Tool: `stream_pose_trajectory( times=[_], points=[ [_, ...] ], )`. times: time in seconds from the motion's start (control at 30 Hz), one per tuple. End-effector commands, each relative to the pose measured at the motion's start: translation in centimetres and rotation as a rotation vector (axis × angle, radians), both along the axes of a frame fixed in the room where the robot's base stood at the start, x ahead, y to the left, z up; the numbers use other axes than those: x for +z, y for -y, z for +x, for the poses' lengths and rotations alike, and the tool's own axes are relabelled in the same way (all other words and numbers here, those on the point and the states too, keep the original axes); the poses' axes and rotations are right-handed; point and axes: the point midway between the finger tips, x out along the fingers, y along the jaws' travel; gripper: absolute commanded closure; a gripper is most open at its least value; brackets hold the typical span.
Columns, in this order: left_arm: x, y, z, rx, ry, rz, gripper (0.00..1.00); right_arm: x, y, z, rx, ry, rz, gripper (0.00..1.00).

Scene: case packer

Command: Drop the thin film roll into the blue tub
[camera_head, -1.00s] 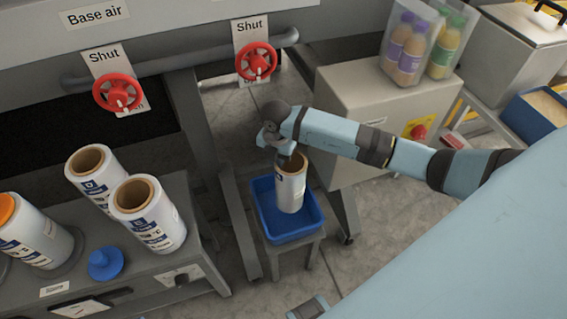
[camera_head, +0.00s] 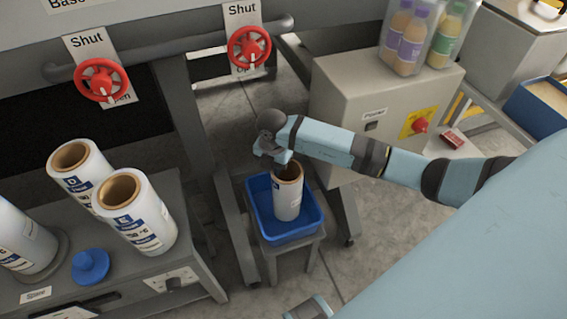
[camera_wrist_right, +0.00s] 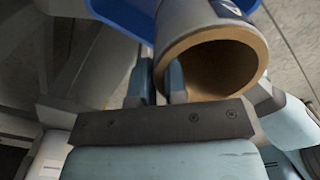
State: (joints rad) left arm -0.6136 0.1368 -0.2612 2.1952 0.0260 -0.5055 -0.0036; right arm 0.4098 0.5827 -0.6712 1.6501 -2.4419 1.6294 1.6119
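The thin film roll (camera_head: 288,198) is white with a brown core and stands roughly upright inside the blue tub (camera_head: 262,222). Whether its bottom rests on the tub floor is hidden. My right gripper (camera_head: 284,162) is at the roll's upper rim. In the right wrist view, its two fingers (camera_wrist_right: 160,82) straddle the wall of the roll (camera_wrist_right: 190,22), one inside the core and one outside, and look closed on it. A blue part of the tub (camera_wrist_right: 125,18) shows behind.
The tub sits on a small grey stand (camera_head: 295,256) between machine legs. Wider film rolls (camera_head: 136,212) and a blue knob (camera_head: 90,266) are on the grey bench at left. Red valve wheels (camera_head: 249,47) hang above. A beige box (camera_head: 385,100) stands behind my arm.

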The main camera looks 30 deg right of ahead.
Motion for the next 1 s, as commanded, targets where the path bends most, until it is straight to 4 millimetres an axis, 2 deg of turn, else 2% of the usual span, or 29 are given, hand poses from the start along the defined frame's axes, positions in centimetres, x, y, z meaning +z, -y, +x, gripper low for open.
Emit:
stream_pose_trajectory(
  times=[0.03,0.1,0.13,0.47,0.57,1.0],
  points=[
    [0.0,0.0,0.0,0.0,-0.001,0.0,1.0,0.0,0.0,0.0,0.0,0.0,0.0,0.76],
    [-0.2,0.0,0.0,0.0,-0.003,0.001,1.0,0.0,0.0,0.0,0.0,0.0,0.0,0.6],
    [-0.2,0.0,-0.1,0.0,-0.004,0.001,1.0,0.0,0.0,0.0,0.0,0.0,0.0,0.58],
    [-0.6,-0.2,-0.1,0.002,-0.012,0.006,1.0,0.5,0.0,0.0,0.001,0.0,0.0,0.58],
    [-0.4,-0.3,-0.1,0.002,-0.013,0.008,1.0,1.7,0.1,0.1,0.001,0.001,0.0,0.58],
    [0.0,-0.5,-0.2,0.005,-0.025,0.027,1.0,11.2,0.0,0.0,0.002,0.002,0.0,0.58]
  ],
)
